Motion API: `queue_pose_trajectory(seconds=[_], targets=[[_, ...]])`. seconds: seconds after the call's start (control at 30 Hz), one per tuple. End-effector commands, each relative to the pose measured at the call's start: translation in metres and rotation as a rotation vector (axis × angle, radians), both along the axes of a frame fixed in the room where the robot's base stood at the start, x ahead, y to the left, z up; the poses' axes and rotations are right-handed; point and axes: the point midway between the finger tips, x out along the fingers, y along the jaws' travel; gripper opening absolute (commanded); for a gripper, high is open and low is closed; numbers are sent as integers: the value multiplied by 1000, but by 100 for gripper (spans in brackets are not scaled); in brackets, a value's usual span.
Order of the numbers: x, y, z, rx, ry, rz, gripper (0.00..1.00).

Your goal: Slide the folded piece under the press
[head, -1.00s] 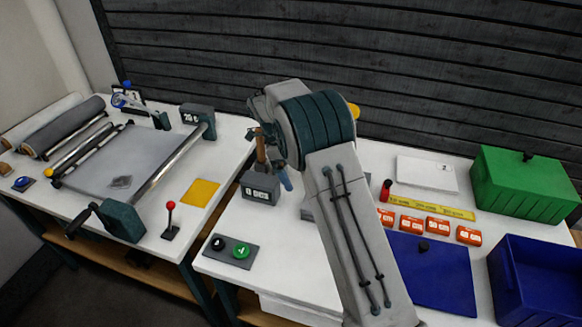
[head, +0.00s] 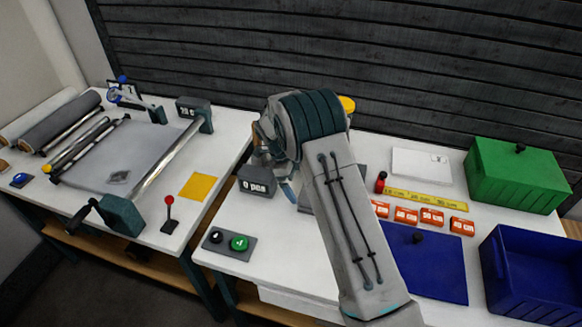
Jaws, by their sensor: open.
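My arm reaches over the right table, and its wrist hides most of my gripper (head: 290,190). Only a small pale bluish part shows below the wrist, beside the grey box marked "0 pcs" (head: 257,181). I cannot see anything between the fingers. No piece that I can clearly tell as folded shows. A grey plate-like thing (head: 303,200) is partly covered behind my arm; I cannot tell whether it belongs to the press.
The left table holds grey rolls (head: 60,115), a grey sheet (head: 125,155), a crank (head: 95,212), a red-knobbed lever (head: 169,200) and a yellow square (head: 195,186). Orange labels (head: 405,215), a green box (head: 515,175) and a blue bin (head: 530,270) stand at right.

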Motion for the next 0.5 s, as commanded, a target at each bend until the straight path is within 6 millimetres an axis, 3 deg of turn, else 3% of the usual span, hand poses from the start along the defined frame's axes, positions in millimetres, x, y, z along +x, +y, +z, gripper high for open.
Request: queue_pose_trajectory(seconds=[0.2, 0.5], targets=[[-5, -14, -34, 0, 3, -1, 100], [-7, -21, -54, 1, 0, 0, 100]])
